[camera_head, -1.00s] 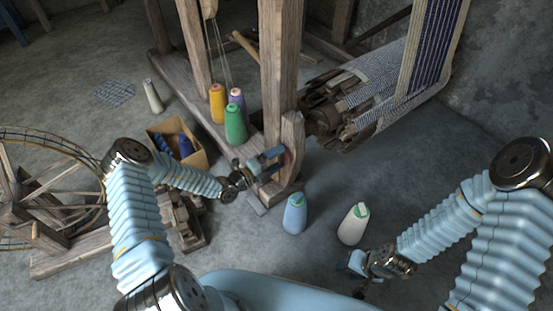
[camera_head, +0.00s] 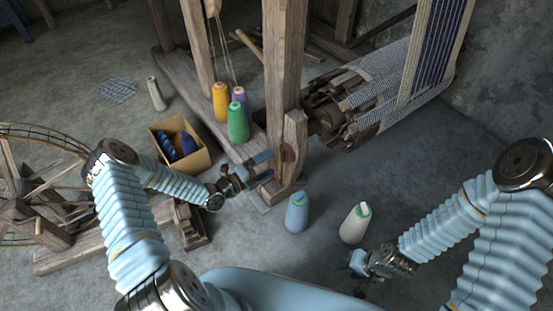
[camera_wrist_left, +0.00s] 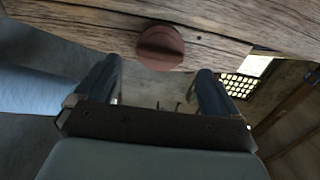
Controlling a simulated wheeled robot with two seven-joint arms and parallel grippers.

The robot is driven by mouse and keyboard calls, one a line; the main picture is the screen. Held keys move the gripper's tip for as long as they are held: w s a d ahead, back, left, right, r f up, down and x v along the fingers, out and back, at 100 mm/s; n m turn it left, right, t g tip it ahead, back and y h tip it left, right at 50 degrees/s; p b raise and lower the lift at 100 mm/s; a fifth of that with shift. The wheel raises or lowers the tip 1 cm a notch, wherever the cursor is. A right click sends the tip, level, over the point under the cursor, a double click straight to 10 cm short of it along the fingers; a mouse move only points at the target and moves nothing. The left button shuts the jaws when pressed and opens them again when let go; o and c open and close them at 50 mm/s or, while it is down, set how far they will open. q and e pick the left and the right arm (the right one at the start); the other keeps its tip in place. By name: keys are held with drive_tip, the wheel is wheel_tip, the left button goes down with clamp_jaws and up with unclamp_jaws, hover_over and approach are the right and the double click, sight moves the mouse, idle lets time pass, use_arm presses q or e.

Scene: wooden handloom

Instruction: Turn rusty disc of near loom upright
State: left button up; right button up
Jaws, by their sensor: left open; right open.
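The rusty disc (camera_head: 288,153) is on the wooden post (camera_head: 294,130) at the foot of the near loom. In the left wrist view the disc (camera_wrist_left: 160,42) is a round, red-brown plate on a weathered beam, with a darker raised band across its middle. The band runs roughly across the picture. My left gripper (camera_head: 268,166) is open and empty, just left of the disc and apart from it. Its fingers (camera_wrist_left: 158,72) stand either side of the disc's lower edge in that view. My right gripper (camera_head: 353,275) is open and empty at the lower right, far from the disc.
Yellow (camera_head: 220,103), purple and green (camera_head: 238,124) cones stand on the loom's base beam. A cardboard box (camera_head: 196,161) and a spinning wheel (camera_head: 40,190) are at left.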

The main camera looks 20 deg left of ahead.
use_arm(q)
drive_tip(key=v, duration=0.8)
drive_tip(key=shift+s+a, duration=0.15)
drive_tip(key=shift+s, duration=0.1)
drive_tip(key=s+d+f+n+g+y+p, duration=0.1)
drive_tip(key=s+d+f+n+g+y, duration=0.1)
drive_tip(key=s+d+n+g, duration=0.4)
drive_tip(key=s+d+f+n+g+y+p, duration=0.1)
drive_tip(key=s+d+n+g+y, duration=0.3)
drive_tip(key=n, duration=1.7)
drive_tip(key=shift+s+d+f+g+y, duration=0.4)
drive_tip(key=shift+s+d+f+g, duration=0.95)
drive_tip(key=shift+s, duration=2.55)
